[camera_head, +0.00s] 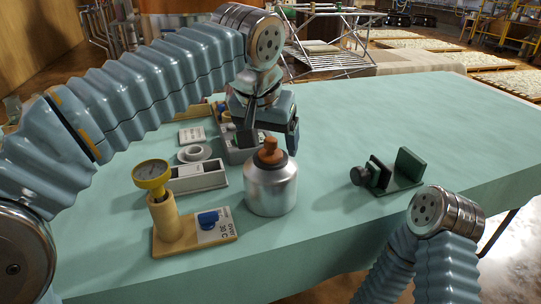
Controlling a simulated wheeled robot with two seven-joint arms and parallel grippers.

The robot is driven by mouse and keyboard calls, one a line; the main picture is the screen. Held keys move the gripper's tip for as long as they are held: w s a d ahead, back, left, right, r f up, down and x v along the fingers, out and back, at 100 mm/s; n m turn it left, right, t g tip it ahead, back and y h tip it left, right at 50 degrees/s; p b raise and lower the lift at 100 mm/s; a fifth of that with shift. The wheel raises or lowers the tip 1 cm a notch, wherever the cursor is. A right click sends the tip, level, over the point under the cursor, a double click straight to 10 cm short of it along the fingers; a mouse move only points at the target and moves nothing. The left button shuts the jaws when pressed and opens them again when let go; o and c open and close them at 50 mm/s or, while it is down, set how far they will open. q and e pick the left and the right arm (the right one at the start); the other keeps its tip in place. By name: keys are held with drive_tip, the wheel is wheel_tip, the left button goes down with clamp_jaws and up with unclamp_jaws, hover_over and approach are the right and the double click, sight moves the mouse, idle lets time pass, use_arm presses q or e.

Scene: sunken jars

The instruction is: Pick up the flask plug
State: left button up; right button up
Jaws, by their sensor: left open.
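The flask plug (270,152) is a small orange-brown stopper. It sits in the mouth of the flask (270,190), a rounded silver metal vessel standing upright on the green table. My left gripper (271,138) hangs down from above, its dark fingers apart just above and around the level of the plug top. I cannot tell whether a finger touches the plug. My right arm comes in at the lower right, and its gripper is out of view.
A wooden block with a yellow gauge (152,174) and a blue knob (208,219) stands left of the flask. A grey tray (197,178) and white ring (195,153) lie behind it. A dark green clamp (389,172) stands right.

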use_arm(q)
drive_tip(key=shift+w+f, duration=0.15)
drive_tip(key=shift+f, duration=0.25)
drive_tip(key=shift+c, duration=0.5)
drive_tip(key=c, duration=1)
